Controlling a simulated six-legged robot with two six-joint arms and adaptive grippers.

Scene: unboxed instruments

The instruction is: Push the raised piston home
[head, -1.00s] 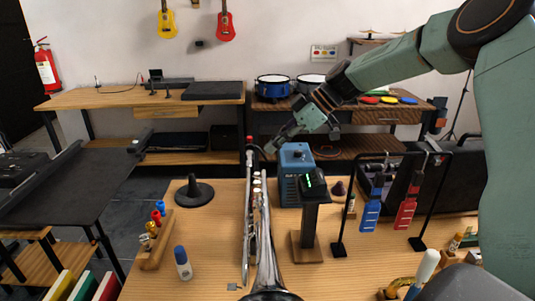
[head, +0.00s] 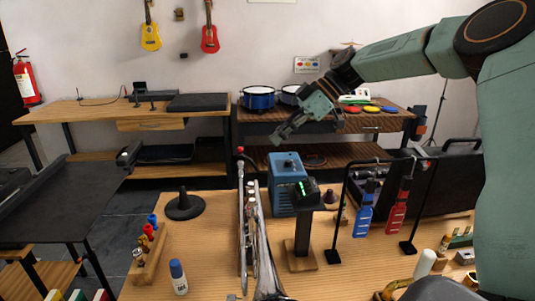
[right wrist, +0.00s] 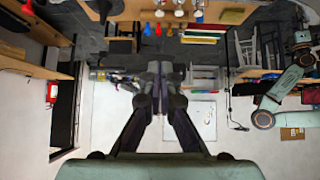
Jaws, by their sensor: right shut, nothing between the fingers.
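A silver trumpet (head: 262,245) stands lengthwise on the wooden table in the head view, its bell toward me. Pale piston tops (head: 250,188) show in a row near its far part. They are too small to tell clearly which one stands raised. My right gripper (head: 277,138) is shut and empty, in the air above and beyond the trumpet, apart from it. Its closed fingers also show in the right wrist view (right wrist: 160,72). The trumpet is not clearly visible in the wrist view. My left gripper is out of view.
A blue box (head: 283,178) and a dark stand with a green display (head: 304,225) are just right of the trumpet. A black rack (head: 337,215) holds blue and red tools. A black cone stand (head: 184,207), a wooden peg block (head: 149,258) and a blue-capped bottle (head: 178,278) are left.

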